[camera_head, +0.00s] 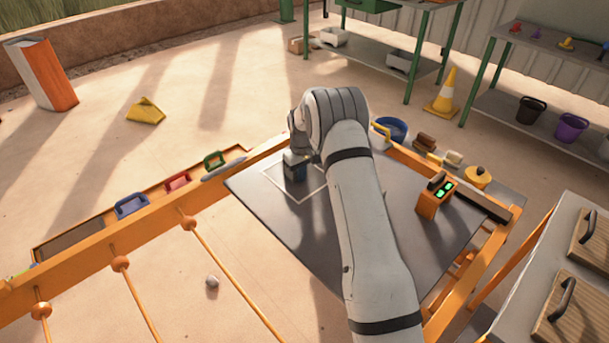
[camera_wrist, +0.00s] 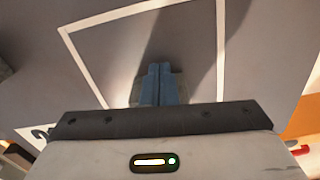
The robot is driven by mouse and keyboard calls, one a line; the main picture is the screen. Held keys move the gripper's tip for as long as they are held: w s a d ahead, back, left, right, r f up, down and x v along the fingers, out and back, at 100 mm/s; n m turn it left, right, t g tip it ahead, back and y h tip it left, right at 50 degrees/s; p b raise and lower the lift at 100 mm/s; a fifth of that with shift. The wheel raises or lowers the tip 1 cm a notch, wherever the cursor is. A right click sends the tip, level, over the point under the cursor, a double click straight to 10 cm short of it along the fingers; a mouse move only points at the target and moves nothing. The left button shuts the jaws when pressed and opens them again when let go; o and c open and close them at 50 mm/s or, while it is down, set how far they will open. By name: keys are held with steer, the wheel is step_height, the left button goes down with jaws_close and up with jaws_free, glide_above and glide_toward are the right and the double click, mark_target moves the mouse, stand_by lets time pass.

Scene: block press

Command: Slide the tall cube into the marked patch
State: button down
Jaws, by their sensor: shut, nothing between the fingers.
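The marked patch (camera_head: 277,178) is a white square outline on the dark grey table (camera_head: 390,205), near its far left corner; part of its outline also shows in the wrist view (camera_wrist: 110,55). My gripper (camera_wrist: 158,72) is shut, its two blue-grey fingers together and pointing down over the patch. In the head view a dark slate, block-like shape (camera_head: 295,173) stands within the outline, right under my wrist. I cannot tell how much of it is the tall cube and how much is my fingers. A dull edge shows around the fingertips in the wrist view. My arm hides part of the patch's right side.
An orange device with green digits (camera_head: 436,198) stands on the table's right part. An orange rail with a tray of coloured handled items (camera_head: 178,182) runs along the left. The table's middle is largely behind my arm.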

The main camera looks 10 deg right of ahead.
mark_target(309, 189)
steer(key=shift+s+d, duration=0.35)
steer(key=shift+s, duration=0.1)
steer(key=s, duration=0.1)
steer(key=s+d, duration=0.1)
steer(key=shift+s+d+b, duration=0.1)
steer(key=shift+s+b, duration=0.2)
steer(key=shift+s, duration=0.05)
steer(key=s+r+m+p, duration=0.1)
steer(key=s+r+p, duration=0.25)
steer(key=r, duration=0.75)
steer(key=s+r+p, duration=0.2)
steer(key=s+r, duration=0.3)
steer(key=r, duration=0.6)
steer(key=s+r+m+t, duration=0.1)
steer(key=s+r, duration=0.4)
steer(key=s, duration=0.5)
steer(key=s+r+m+t, duration=0.15)
steer(key=s+r, duration=0.35)
steer(key=s, duration=0.5)
steer(key=s+f+m, duration=0.1)
steer(key=s, duration=1)
steer(key=shift+a+f, duration=0.15)
steer(key=shift+a, duration=0.1)
